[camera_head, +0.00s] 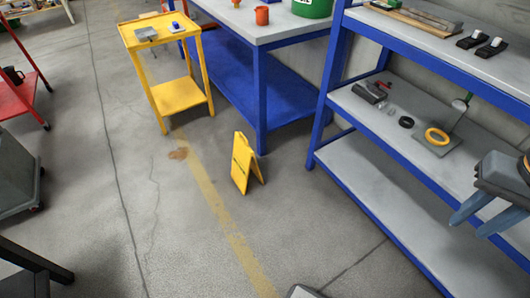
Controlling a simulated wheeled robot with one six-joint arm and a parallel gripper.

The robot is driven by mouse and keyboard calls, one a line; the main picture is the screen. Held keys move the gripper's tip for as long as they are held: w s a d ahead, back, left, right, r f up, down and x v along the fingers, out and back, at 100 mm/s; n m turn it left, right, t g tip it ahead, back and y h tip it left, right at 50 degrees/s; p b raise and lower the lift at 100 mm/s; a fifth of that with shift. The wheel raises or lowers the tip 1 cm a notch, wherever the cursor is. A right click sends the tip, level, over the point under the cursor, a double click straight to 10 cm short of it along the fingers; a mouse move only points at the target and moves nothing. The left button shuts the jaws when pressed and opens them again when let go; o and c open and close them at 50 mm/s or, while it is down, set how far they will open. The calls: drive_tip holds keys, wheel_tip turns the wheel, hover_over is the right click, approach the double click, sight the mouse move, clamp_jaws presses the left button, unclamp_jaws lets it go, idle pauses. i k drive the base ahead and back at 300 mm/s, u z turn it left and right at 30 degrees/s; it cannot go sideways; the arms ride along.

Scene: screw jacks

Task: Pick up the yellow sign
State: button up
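The yellow sign (244,163) is a folding floor sign. It stands upright on the concrete floor near the middle of the view, with its two panels spread apart at the bottom. It has faint dark marks on its left panel. My gripper (466,226) is at the right edge, in front of the blue shelf unit and well to the right of the sign. Its two blue-grey fingers are spread apart with nothing seen between them. Part of the gripper is cut off by the picture edge.
A blue shelf unit (395,184) with grey boards stands right of the sign. A blue workbench (262,92) stands behind it, and a yellow cart (178,96) behind left. A red cart (28,98) is at far left. The floor (150,215) left and in front is clear.

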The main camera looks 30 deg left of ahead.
sight(243, 157)
drive_tip(key=u, duration=0.1)
drive_tip(key=i, duration=0.7)
drive_tip(key=u, duration=1.2)
drive_tip(key=i, duration=0.8)
drive_tip(key=u, duration=0.85)
